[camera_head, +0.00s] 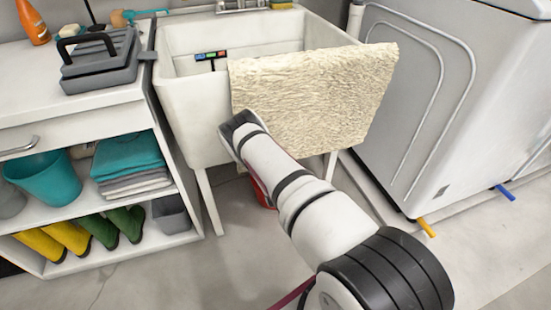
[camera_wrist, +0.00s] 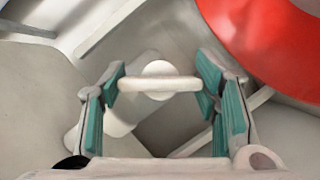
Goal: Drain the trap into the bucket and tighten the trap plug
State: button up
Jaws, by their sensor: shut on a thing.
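My gripper (camera_wrist: 160,88) shows in the wrist view with teal-padded fingers on both ends of a white crossbar. This bar, with a round knob at its middle, looks like the trap plug (camera_wrist: 157,69). The gripper is shut on the bar. A red round rim and wall, likely the bucket (camera_wrist: 262,42), fills the upper right of the wrist view. In the head view a sliver of the red bucket (camera_head: 261,191) shows under the sink beside my arm. My gripper is hidden there behind the arm. The rest of the trap is not clearly distinguishable. No water is visible.
The white utility sink (camera_head: 190,115) stands on thin legs, with a cream towel (camera_head: 310,100) over its front rim. A shelf unit (camera_head: 180,240) with boots and a teal bucket (camera_head: 45,180) is at left. A washer (camera_head: 445,100) stands at right. The floor in front is mostly clear.

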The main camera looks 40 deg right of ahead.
jog(key=m+y+p, duration=0.1)
jog(key=m+y, duration=0.1)
jog(key=m, duration=0.2)
jog(key=shift+m+y, duration=1.4)
jog(key=shift+m, duration=0.2)
jog(key=o, duration=1.1)
jog(key=shift+o, duration=0.3)
jog(key=v, duration=1.2)
jog(key=shift+f, duration=0.25)
jog(key=shift+s, duration=0.1)
